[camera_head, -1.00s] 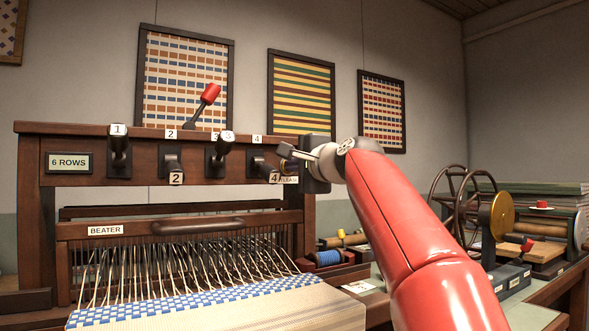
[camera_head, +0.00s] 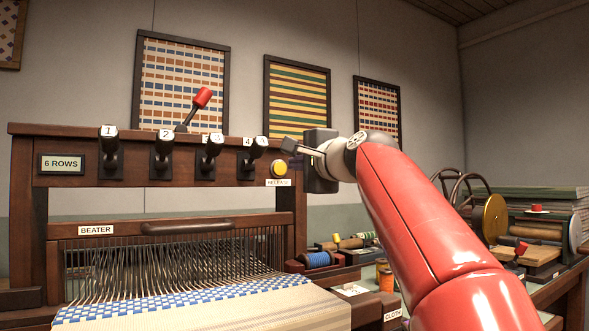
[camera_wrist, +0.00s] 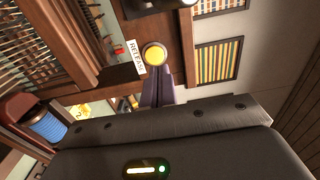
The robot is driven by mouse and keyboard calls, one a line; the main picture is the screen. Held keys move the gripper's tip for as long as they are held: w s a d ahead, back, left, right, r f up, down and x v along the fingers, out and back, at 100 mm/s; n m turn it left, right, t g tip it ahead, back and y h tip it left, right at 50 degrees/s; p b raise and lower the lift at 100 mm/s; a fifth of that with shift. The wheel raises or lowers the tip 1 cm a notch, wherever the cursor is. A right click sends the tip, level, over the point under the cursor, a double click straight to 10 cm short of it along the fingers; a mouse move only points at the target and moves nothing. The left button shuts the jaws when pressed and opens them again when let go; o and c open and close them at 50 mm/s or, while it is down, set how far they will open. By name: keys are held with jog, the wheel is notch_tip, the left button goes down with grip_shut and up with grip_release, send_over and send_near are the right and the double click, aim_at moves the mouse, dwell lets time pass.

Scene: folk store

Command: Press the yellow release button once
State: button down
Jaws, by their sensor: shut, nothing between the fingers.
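The round yellow release button (camera_head: 279,168) sits on the loom's dark wooden beam, right of lever 4 and above a RELEASE label (camera_head: 278,183). It also shows in the wrist view (camera_wrist: 154,55), just beyond my fingertips. My gripper (camera_head: 289,147) is shut and empty, up and slightly right of the button in the head view. In the wrist view the closed fingers (camera_wrist: 156,76) point toward the button, with a small gap seeming to lie between them. Exact contact is hard to judge. The black levers 1 (camera_head: 109,140), 2 (camera_head: 163,145), 3 (camera_head: 210,148) and 4 (camera_head: 256,150) all stand raised.
A 6 ROWS display (camera_head: 62,164) is at the beam's left. A red-knobbed lever (camera_head: 202,98) rises behind the beam. The beater (camera_head: 180,229) and threads lie below. A blue spool (camera_head: 317,260) sits in a tray at right. Open air surrounds my gripper's front.

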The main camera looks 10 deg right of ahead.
jog(key=b+v, duration=0.1)
jog(key=v, duration=0.7)
jog(key=shift+b, duration=0.4)
jog(key=shift+s, duration=0.15)
